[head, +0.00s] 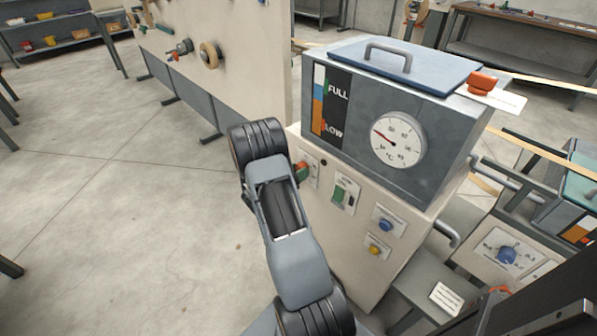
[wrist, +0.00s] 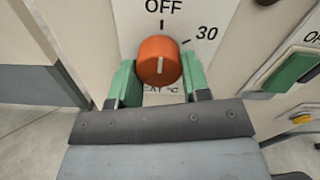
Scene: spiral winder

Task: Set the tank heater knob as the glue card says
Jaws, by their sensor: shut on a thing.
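The orange heater knob (wrist: 158,60) sits on the pale panel in the wrist view, with its white pointer line close to upright, toward the OFF mark. The label 30 lies to its upper right; lettering below is partly hidden. My gripper (wrist: 159,82) has its green fingers on both sides of the knob, shut on it. In the head view my gripper (head: 302,172) is at the panel's upper left, largely hiding the knob. The grey tank (head: 355,158) above carries a round dial (head: 398,140) with a red needle. A white card (head: 508,99) beside an orange clip is unreadable from here.
Right of the knob are a green switch (head: 341,196), a blue button (head: 385,225) and a yellow button (head: 374,250). Another unit with a blue knob (head: 507,254) stands at right. A small white card (head: 446,298) is below it. Open floor lies left.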

